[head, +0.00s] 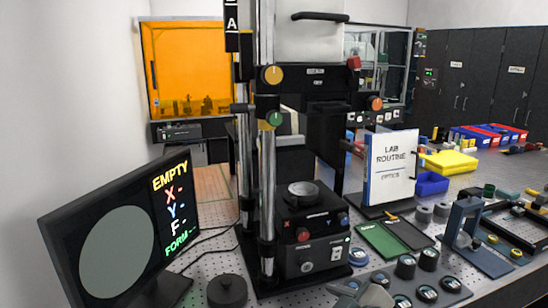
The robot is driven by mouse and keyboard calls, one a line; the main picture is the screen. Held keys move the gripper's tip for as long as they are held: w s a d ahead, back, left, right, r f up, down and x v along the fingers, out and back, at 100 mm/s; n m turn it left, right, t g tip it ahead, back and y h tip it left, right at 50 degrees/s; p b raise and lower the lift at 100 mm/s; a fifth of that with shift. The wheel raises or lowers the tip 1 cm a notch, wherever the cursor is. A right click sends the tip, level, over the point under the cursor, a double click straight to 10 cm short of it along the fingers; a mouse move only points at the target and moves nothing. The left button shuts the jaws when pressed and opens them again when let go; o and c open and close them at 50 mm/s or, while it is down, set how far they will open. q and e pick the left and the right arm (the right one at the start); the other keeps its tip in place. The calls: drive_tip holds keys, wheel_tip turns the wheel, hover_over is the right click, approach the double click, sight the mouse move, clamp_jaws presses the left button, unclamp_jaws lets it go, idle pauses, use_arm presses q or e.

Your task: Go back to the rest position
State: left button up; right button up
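The flatness interferometer (312,225) stands in the middle of the bench, with chrome columns and a black base. A round dark part (303,190) sits on its stage. Yellow (272,75), green (274,118) and orange (375,103) knobs show on its upper part. The monitor (125,235) at the left reads EMPTY beside a plain grey disc. Neither of my grippers can be made out in the head view. A pale grey shape (362,295) at the bottom edge is cut off, and I cannot tell what it is.
A dark knobbed disc (227,291) lies in front of the monitor. A grey tray (450,291) holds several round pieces. An orange-windowed enclosure (188,65) stands behind.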

drive_tip(key=s+d+f+m+g+h, duration=0.1)
drive_tip(key=s+d+f+m+g, duration=0.15)
drive_tip(key=s+f, duration=0.45)
drive_tip(key=s+d+f+m+g+h, duration=0.1)
drive_tip(key=s+d+f+m, duration=0.2)
drive_tip(key=f, duration=0.7)
drive_tip(key=s+d+f+m+g+h, duration=0.1)
drive_tip(key=s+d+f+m+g, duration=0.15)
drive_tip(key=s+f, duration=0.55)
drive_tip(key=s+d+f+m+g+h, duration=0.1)
drive_tip(key=s+d+f, duration=0.35)
drive_tip(key=s, duration=0.65)
wheel_tip(320, 180, down, 27)
drive_tip(key=s+g, duration=0.1)
drive_tip(key=s+d+f+g, duration=0.1)
drive_tip(key=s+d+f, duration=0.1)
drive_tip(key=s+f, duration=1.6)
drive_tip(key=shift+s+d+f+n, duration=0.3)
drive_tip(key=shift+d+f+n, duration=0.1)
drive_tip(key=shift+f, duration=0.1)
